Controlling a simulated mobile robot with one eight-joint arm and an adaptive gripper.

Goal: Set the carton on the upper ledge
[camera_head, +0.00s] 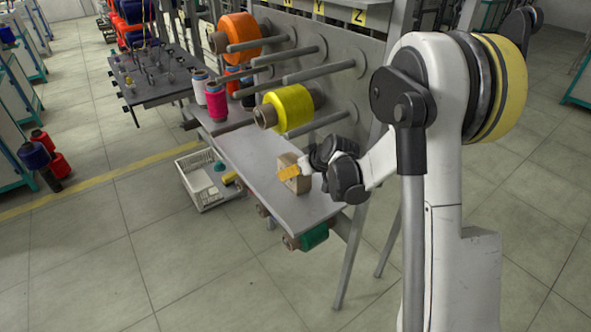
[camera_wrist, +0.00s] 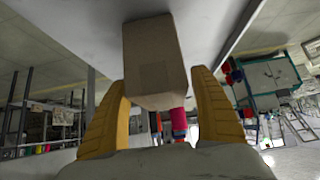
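The carton (camera_head: 302,184) is a small tan box at the grey ledge (camera_head: 245,155) below the large bobbins, near the ledge's right end. In the wrist view the carton (camera_wrist: 155,55) fills the middle, between my gripper's two yellow fingers (camera_wrist: 160,88). In the head view my gripper (camera_head: 289,172) reaches in from the right, with a yellow finger across the carton. The carton appears upright, on or very close to the ledge; its contact with the surface is not clear.
Above the ledge, grey pegs hold an orange bobbin (camera_head: 238,34) and a yellow bobbin (camera_head: 289,108). A pink spool (camera_head: 216,103) stands at the ledge's far left. A green bobbin (camera_head: 314,237) hangs below its edge. A white basket (camera_head: 205,180) sits lower left. The ledge's middle is clear.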

